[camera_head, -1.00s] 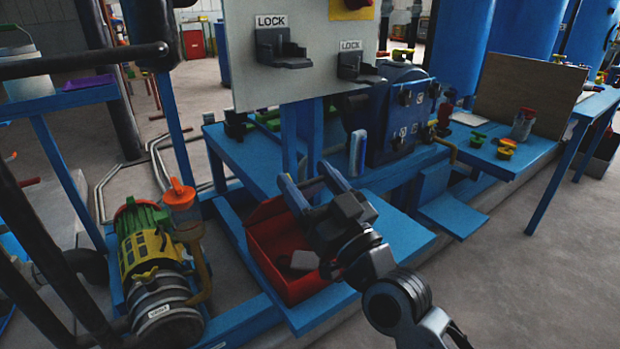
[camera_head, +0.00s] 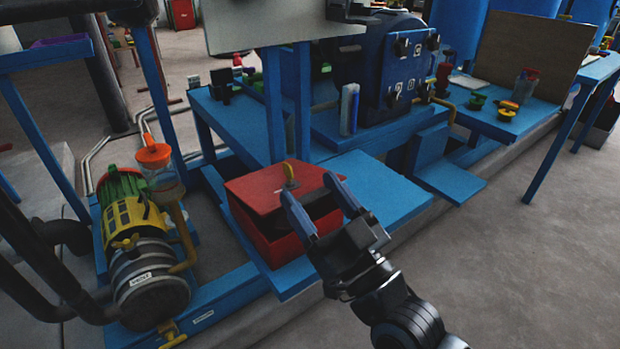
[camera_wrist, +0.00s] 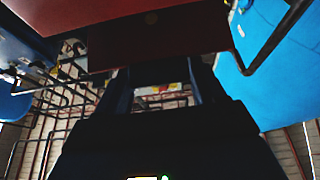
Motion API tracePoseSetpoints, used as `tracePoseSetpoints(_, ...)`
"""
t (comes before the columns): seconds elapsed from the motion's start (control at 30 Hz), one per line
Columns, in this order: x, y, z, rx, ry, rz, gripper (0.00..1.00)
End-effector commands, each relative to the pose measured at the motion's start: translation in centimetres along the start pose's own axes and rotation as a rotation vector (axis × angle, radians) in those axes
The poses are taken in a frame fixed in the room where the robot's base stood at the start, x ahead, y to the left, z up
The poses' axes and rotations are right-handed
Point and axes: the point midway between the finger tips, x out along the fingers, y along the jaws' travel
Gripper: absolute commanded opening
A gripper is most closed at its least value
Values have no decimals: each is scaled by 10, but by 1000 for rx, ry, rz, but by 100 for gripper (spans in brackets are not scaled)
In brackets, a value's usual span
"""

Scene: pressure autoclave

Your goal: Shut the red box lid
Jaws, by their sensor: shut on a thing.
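The red box (camera_head: 285,247) stands on the low blue platform in the head view. A dark gap shows below the lid on the gripper's side. My gripper (camera_head: 309,186) is at the lid's right edge, its fingers spaced apart and shut on the lid; the exact contact is hard to see. In the wrist view a red panel (camera_wrist: 90,22), seemingly the lid, fills the top, just past the fingers. The inside of the box is hidden.
A green and yellow pump (camera_head: 135,225) with an orange-capped cup (camera_head: 153,155) stands left of the box. The blue autoclave (camera_head: 398,65) and blue posts (camera_head: 273,105) rise behind. The blue platform (camera_head: 375,190) is bare right of the box.

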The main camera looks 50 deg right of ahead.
Motion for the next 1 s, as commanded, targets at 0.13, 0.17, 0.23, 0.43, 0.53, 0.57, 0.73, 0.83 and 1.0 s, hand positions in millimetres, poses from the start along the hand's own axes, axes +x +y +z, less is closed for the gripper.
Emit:
tracePoseSetpoints(0.13,-13,0,18,0,-9,-2,14)
tracePoseSetpoints(0.17,-15,0,21,0,-10,-2,14)
tracePoseSetpoints(0.23,-18,0,25,0,-10,-1,14)
tracePoseSetpoints(0.43,-23,0,32,0,-11,-1,14)
tracePoseSetpoints(0.53,-24,0,34,0,-11,-2,14)
tracePoseSetpoints(0.57,-24,0,34,0,-11,-1,14)
tracePoseSetpoints(0.73,-24,0,34,0,-11,-1,14)
tracePoseSetpoints(0.83,-24,0,34,0,-11,-1,14)
tracePoseSetpoints(1.0,-24,0,34,0,-10,-1,75)
